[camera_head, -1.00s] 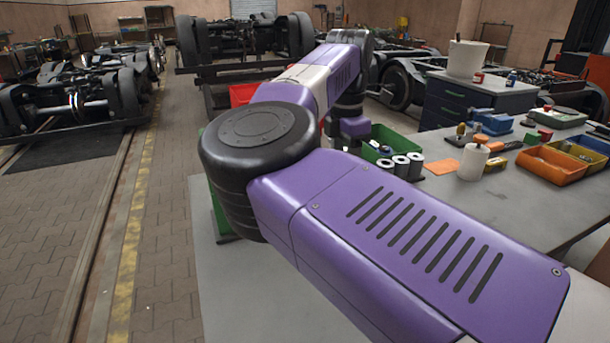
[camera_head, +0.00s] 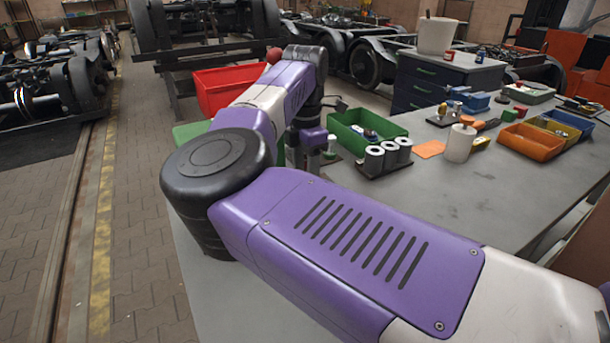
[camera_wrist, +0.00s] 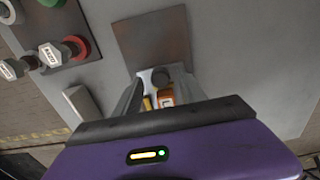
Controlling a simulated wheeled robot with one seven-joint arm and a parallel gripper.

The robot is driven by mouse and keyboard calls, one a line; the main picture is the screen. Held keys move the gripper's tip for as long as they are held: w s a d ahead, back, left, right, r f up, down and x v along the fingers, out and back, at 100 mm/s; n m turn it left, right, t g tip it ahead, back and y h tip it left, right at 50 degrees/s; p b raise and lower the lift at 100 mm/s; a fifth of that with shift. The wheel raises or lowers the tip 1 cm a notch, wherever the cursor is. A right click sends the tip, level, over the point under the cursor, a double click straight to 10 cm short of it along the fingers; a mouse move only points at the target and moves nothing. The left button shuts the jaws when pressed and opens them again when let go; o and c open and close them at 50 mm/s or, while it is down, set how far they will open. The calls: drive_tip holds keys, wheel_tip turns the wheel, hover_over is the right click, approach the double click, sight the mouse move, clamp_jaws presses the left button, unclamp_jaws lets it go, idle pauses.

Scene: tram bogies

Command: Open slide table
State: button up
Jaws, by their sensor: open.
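No part is clearly recognisable as the slide table. In the wrist view, a pale grey surface (camera_wrist: 235,50) carries a square brownish metal plate (camera_wrist: 150,40). A small dark round knob (camera_wrist: 160,77) and an orange piece (camera_wrist: 166,93) show just below the plate, between the fingers of my gripper (camera_wrist: 158,84). The gripper is open; whether it touches the knob is unclear. In the head view my purple arm hides much of the work area, and my gripper is only partly visible beyond the arm, left of a green bin (camera_head: 352,140).
The grey workbench (camera_head: 480,190) holds a roll holder (camera_head: 375,165), a white roll (camera_head: 459,145) and an orange tray (camera_head: 531,141). A red bin (camera_head: 215,85) stands behind my arm. Open floor lies to the left.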

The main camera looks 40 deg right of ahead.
drive_tip(key=shift+f, duration=0.6)
clamp_jaws()
idle(1.1)
